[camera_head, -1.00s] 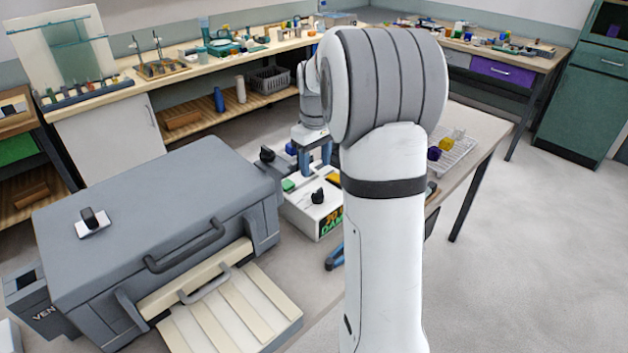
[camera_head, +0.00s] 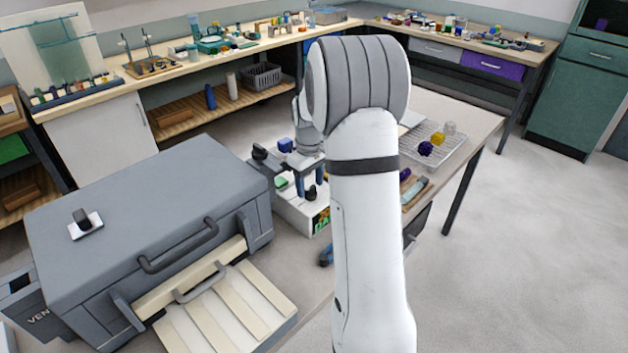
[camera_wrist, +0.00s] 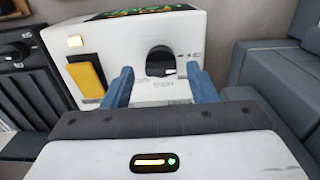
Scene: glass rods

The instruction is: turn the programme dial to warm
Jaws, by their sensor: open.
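The programme dial is a round black knob (camera_wrist: 160,62) on the face of a white box (camera_wrist: 140,92) in the wrist view. A white mark shows at the knob's lower right. The small labels around it are too blurred to read surely. My gripper (camera_wrist: 160,70) is open, with one blue finger on each side of the knob and visible gaps between. I cannot tell how deep the fingertips reach. In the head view the white box (camera_head: 291,212) stands beside the grey oven-like unit, and the dark knob (camera_head: 311,192) shows between my blue fingers.
A wire rack (camera_head: 443,150) with coloured pieces lies right of my arm.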

